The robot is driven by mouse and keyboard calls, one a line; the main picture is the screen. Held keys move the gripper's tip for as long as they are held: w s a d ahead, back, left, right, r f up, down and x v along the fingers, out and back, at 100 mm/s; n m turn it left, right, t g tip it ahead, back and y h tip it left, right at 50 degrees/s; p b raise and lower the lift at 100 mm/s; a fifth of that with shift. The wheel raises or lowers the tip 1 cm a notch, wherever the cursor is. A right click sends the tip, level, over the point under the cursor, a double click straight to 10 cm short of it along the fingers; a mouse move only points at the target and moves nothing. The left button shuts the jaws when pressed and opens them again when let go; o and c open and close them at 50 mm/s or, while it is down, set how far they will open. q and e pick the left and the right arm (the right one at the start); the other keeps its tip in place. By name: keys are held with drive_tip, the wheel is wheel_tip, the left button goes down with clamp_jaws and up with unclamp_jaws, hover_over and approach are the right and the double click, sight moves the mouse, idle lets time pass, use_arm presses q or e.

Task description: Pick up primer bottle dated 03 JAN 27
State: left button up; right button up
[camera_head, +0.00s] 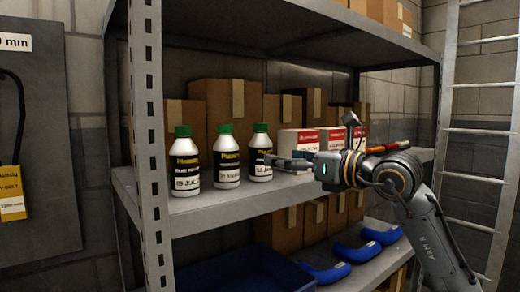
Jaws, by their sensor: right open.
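Three white primer bottles with green caps and black label bands stand upright in a row on the middle shelf. The left bottle (184,162) has a date that looks like 09 JUL. The middle bottle (227,158) has a date starting with what looks like 21. The right bottle (260,152) has a date too small and partly covered to read surely. My right gripper (280,162) is open, with its fingers pointing left at the right bottle's lower right side. I cannot tell whether they touch it. My left gripper is out of view.
White-and-red boxes (300,141) stand behind my right gripper, and cardboard boxes (212,104) stand behind the bottles. The perforated shelf post (149,150) rises left of the bottles. Below are a blue bin (245,272) and blue curved hoses (357,253). A ladder (475,130) stands right.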

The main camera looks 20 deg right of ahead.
sight(261, 154)
drive_tip(key=shift+x, duration=0.8)
drive_tip(key=shift+w+a, duration=0.15)
drive_tip(key=shift+w, duration=0.2)
drive_tip(key=shift+w+a+p, duration=0.15)
drive_tip(key=shift+w+p, duration=0.05)
drive_tip(key=shift+p, duration=0.1)
drive_tip(key=p+x, duration=0.2)
drive_tip(key=x, duration=0.2)
drive_tip(key=shift+a+r, duration=0.15)
drive_tip(key=shift+a, duration=0.1)
drive_tip(key=shift+w+a+p, duration=0.15)
drive_tip(key=shift+w+p, duration=0.15)
drive_tip(key=shift+w, duration=0.1)
drive_tip(key=shift+c, duration=0.5)
drive_tip(key=c, duration=0.7)
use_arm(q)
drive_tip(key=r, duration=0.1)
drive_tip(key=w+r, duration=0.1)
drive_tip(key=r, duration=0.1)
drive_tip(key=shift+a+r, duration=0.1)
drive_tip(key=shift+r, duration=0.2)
use_arm(e)
drive_tip(key=c, duration=0.7)
